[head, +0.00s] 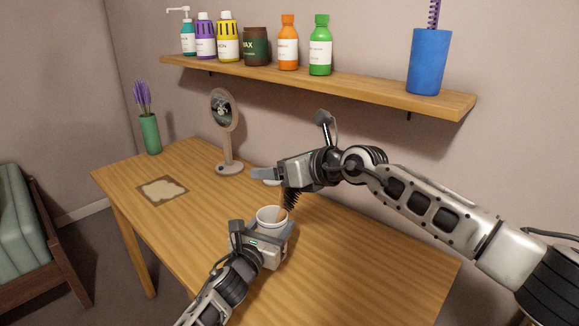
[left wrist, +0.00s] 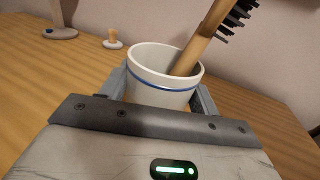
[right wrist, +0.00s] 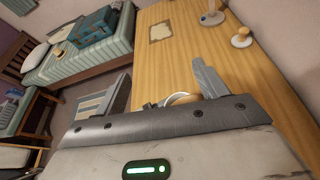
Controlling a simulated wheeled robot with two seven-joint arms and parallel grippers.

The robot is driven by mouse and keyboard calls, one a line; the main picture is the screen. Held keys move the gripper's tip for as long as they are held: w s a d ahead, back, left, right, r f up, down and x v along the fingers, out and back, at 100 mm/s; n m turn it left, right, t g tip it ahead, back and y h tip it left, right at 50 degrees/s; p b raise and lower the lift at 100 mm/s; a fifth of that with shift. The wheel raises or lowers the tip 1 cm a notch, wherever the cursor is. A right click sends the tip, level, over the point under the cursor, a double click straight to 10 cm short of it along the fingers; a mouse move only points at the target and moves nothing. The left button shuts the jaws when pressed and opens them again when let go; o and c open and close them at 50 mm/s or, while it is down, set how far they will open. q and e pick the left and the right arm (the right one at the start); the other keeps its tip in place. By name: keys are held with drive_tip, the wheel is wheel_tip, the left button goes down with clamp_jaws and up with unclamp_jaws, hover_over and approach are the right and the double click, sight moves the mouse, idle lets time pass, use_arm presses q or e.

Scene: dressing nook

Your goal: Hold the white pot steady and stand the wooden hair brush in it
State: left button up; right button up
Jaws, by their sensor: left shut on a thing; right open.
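The white pot (head: 268,216) with a blue band stands on the wooden table. My left gripper (left wrist: 160,92) is shut around it, one finger on each side; the pot also shows in the left wrist view (left wrist: 150,62). The wooden hair brush (left wrist: 205,42) stands in the pot handle down, tilted to the right against the rim, black bristles up. In the head view, the brush (head: 290,201) is partly behind my right gripper (head: 264,174). That gripper is open, above and beside the brush, with nothing seen between its fingers. The handle's lower end is hidden inside the pot.
A round mirror (head: 223,112) and a small white item with a wooden knob (left wrist: 113,40) stand behind the pot. A patterned mat (head: 161,191) lies at the left, a green vase (head: 150,133) at the far corner. A shelf (head: 330,83) with bottles hangs above. The table's front right is clear.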

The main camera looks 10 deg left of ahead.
drive_tip(key=v, duration=1.2)
drive_tip(key=shift+a, duration=0.1)
use_arm(q)
drive_tip(key=o, duration=1.2)
drive_tip(key=shift+c, duration=0.2)
drive_tip(key=shift+s, duration=0.1)
use_arm(e)
drive_tip(key=shift+w, duration=0.1)
